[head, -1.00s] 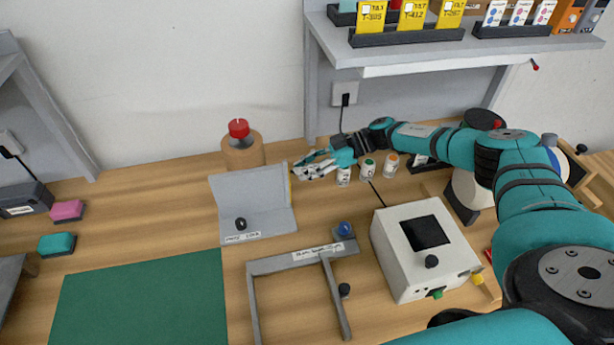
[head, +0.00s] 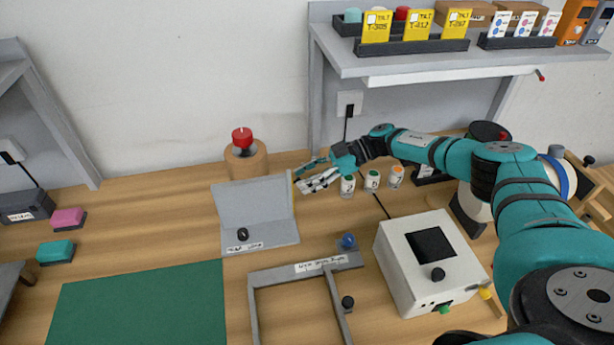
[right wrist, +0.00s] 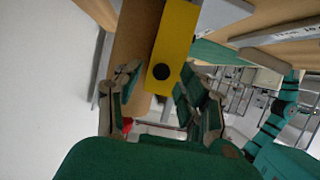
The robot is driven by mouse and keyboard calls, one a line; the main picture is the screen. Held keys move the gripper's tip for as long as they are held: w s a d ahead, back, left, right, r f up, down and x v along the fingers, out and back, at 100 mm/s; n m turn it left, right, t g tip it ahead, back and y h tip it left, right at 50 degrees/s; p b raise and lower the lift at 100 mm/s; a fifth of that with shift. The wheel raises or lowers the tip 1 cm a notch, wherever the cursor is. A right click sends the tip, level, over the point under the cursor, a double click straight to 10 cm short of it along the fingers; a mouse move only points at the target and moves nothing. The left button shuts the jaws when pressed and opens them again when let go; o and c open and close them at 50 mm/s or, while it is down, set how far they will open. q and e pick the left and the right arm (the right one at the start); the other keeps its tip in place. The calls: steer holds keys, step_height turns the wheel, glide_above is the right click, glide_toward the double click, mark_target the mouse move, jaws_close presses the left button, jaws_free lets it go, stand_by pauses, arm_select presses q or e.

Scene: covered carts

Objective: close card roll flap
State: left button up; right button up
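A grey holder (head: 262,240) with a black knob and a small white label, too blurred to read, stands on the bench left of centre. Its grey flap (head: 254,202) stands raised at the back, leaning slightly away. A narrow yellow strip shows at the flap's right edge. My right gripper (head: 312,179) is just right of that edge, fingers pointing left. In the right wrist view a yellow piece with a black round spot (right wrist: 172,45) lies between the parted fingers of my right gripper (right wrist: 160,98). I cannot tell whether either finger touches it. My left gripper is out of view.
A brown roll with a red knob (head: 246,160) stands behind the flap. A white box (head: 428,262) and a grey frame (head: 300,268) are in front. A green mat (head: 140,305) lies at left.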

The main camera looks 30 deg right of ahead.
steer(key=shift+d, duration=0.15)
steer(key=v, duration=1.1)
steer(key=shift+d+r, duration=0.25)
steer(key=shift+d, duration=0.05)
steer(key=shift+s, duration=0.1)
